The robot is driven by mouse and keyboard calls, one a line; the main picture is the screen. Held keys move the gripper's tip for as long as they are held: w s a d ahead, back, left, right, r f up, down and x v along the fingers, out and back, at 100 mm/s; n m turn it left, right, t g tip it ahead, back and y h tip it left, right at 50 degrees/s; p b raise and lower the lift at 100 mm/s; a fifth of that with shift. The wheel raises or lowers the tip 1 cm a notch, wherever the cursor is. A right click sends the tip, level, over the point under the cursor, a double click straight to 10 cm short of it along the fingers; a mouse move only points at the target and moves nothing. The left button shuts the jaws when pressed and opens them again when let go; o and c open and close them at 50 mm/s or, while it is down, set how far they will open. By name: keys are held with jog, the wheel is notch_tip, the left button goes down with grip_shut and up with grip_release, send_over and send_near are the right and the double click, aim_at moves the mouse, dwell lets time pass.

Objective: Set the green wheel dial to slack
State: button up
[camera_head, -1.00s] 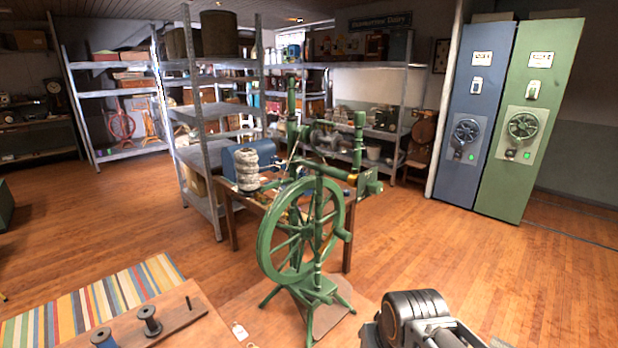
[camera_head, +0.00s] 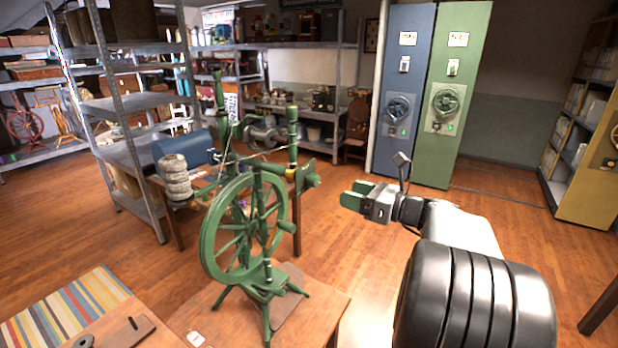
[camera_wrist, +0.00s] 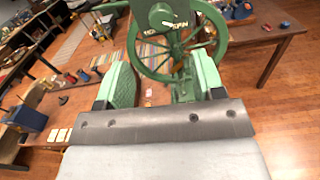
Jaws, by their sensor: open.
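The green spinning wheel (camera_head: 245,230) stands upright on a low table in the head view, left of my gripper (camera_head: 352,196). A green block (camera_head: 308,178) juts from its upper right, toward my gripper. The wrist view shows the wheel (camera_wrist: 185,45) beyond my fingers. There, a round green dial (camera_wrist: 163,17) with a pale pointer and small lettering below sits at the top. The lettering is too blurred to read surely, so the setting cannot be told. My gripper, also in the wrist view (camera_wrist: 160,75), has its green pads apart with nothing between them, clear of the dial.
The wheel's wooden table (camera_head: 325,300) is in front, with a board (camera_head: 125,335) at its left. A blue cabinet (camera_head: 402,90) and green cabinet (camera_head: 455,95) stand behind. Metal shelving (camera_head: 130,110) is at left. Floor (camera_head: 480,205) is clear between gripper and cabinets.

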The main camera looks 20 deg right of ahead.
aim_at(318, 182)
jog(key=p+x, duration=0.2)
jog(key=x, duration=1.1)
jog(key=shift+w+r+p, duration=0.1)
jog(key=shift+p, duration=0.2)
jog(key=c, duration=0.9)
